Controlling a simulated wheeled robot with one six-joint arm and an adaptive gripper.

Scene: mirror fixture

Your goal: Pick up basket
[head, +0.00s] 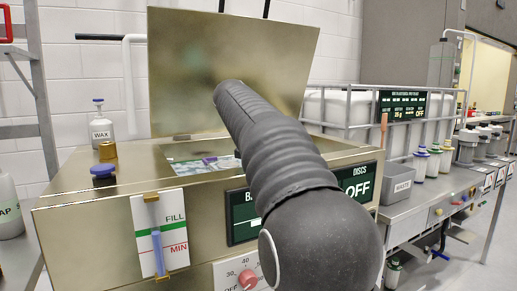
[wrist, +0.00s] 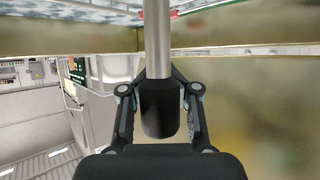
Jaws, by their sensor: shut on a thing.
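My gripper (wrist: 159,90) is shut on a black cylindrical grip (wrist: 160,115) in the wrist view, with a finger on each side of it. A bare metal rod (wrist: 158,40) runs from this grip to the top of the picture. The grip and rod look like the basket's handle. The basket's body cannot be made out in either view. In the head view my dark arm crosses the middle of the picture and hides my gripper and the handle. Part of the tank opening (head: 190,166) shows to the left of my arm, with pale bluish contents.
A brassy metal tank (head: 85,225) stands in front, its lid (head: 185,70) raised behind the opening.

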